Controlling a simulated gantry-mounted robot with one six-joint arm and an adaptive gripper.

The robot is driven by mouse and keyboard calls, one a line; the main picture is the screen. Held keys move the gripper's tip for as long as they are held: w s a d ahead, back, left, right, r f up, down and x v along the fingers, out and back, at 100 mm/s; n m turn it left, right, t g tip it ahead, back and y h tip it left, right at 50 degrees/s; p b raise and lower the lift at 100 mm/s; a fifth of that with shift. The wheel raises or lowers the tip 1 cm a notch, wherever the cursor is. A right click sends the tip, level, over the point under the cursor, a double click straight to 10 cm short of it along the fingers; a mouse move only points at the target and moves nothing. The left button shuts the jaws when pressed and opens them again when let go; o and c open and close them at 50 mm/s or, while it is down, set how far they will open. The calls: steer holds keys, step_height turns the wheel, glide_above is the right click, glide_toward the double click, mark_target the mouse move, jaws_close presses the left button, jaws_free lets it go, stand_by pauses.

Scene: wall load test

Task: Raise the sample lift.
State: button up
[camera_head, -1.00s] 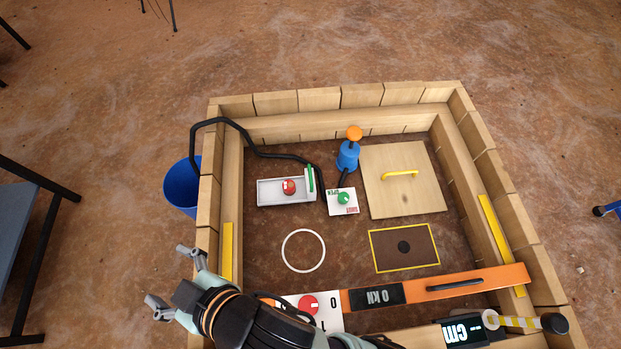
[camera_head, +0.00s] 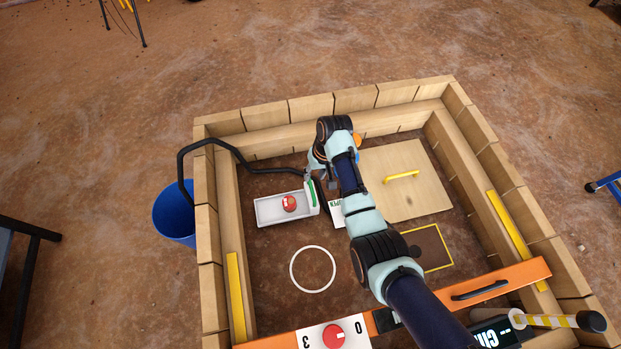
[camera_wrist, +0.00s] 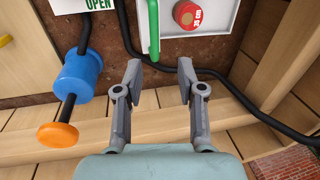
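A white tray (camera_head: 268,213) holds a red round sample (camera_head: 289,203) and has a green handle (camera_head: 311,194) at its right end. A white "OPEN" panel (camera_head: 336,208) is partly hidden.
A black hose (camera_head: 237,152) runs over the timber wall to a blue bucket (camera_head: 174,214). A wooden lid with a yellow handle (camera_head: 401,175) lies to the right. An orange beam (camera_head: 500,283) crosses the front. The white floor ring (camera_head: 313,269) is empty.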

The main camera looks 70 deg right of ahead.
mark_target(312, 189)
steer(key=f+b, duration=0.1)
steer(key=f, duration=0.1)
steer(key=f+b, duration=0.2)
steer(key=f, duration=0.1)
steer(key=f+b, duration=0.2)
steer(key=f, duration=0.1)
steer(key=shift+w+a+f, duration=0.15)
steer(key=shift+w+a, duration=0.05)
steer(key=shift+a, duration=0.2)
jaws_close()
